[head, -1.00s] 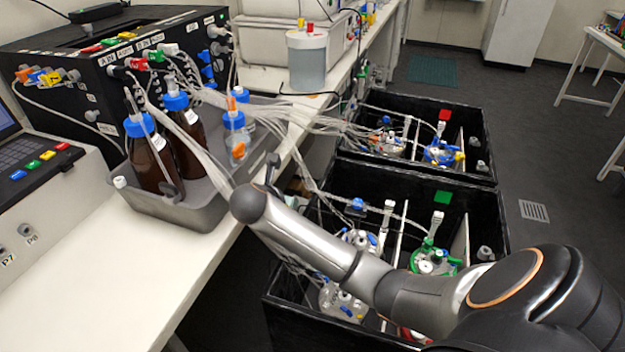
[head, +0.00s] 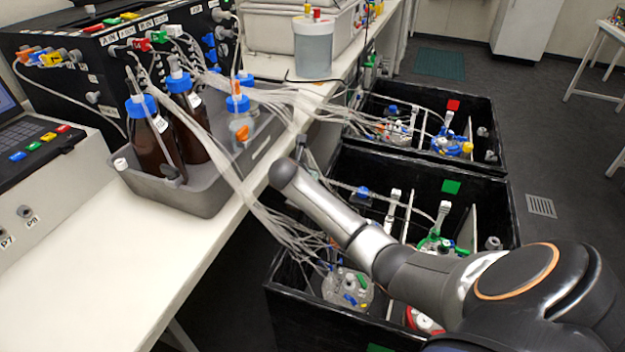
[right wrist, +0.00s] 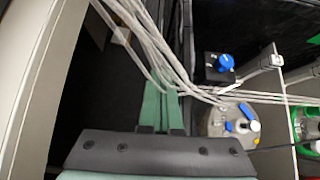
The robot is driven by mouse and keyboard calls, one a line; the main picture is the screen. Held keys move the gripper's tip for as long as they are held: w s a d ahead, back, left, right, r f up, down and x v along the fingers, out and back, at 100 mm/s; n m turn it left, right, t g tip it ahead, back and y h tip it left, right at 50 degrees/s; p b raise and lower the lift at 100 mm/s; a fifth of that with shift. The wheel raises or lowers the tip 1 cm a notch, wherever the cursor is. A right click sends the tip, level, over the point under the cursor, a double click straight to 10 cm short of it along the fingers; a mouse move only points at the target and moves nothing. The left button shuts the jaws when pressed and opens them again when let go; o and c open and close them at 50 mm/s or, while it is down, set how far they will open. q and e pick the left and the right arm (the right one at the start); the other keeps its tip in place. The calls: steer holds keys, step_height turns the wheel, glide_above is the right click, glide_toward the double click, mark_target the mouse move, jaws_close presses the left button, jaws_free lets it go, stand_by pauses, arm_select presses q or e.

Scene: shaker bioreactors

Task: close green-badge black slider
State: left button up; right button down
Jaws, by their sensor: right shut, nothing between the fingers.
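The black slider (head: 275,300) with a green badge (head: 451,187) on its wall stands pulled out beside the white bench. It is an open-topped black box with glass vessels (head: 347,287) and white dividers inside. In the head view my right arm reaches across it from the lower right, and the right gripper itself is hidden. In the right wrist view my right gripper (right wrist: 163,112) shows its green fingers shut together and empty. They are near clear tubes and left of a vessel (right wrist: 232,120) in a black box; contact cannot be told. My left gripper is not in view.
A second black box with a red badge (head: 453,105) stands open behind. Clear tubes (head: 270,215) run from the bench to the boxes. A grey tray (head: 185,200) with brown bottles sits on the bench (head: 110,270).

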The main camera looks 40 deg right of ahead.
steer(key=shift+w+d, duration=0.1)
steer(key=shift+d, duration=0.05)
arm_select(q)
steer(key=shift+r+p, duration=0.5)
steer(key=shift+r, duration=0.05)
arm_select(e)
steer(key=shift+w+d+r, duration=0.1)
steer(key=shift+w+d, duration=0.3)
steer(key=shift+d, duration=0.45)
steer(key=shift+w+d+f, duration=0.1)
steer(key=shift+w+d, duration=0.35)
steer(key=shift+d, duration=0.4)
steer(key=shift+w+d+r, duration=0.1)
steer(key=shift+w+d, duration=0.3)
steer(key=shift+d, duration=0.45)
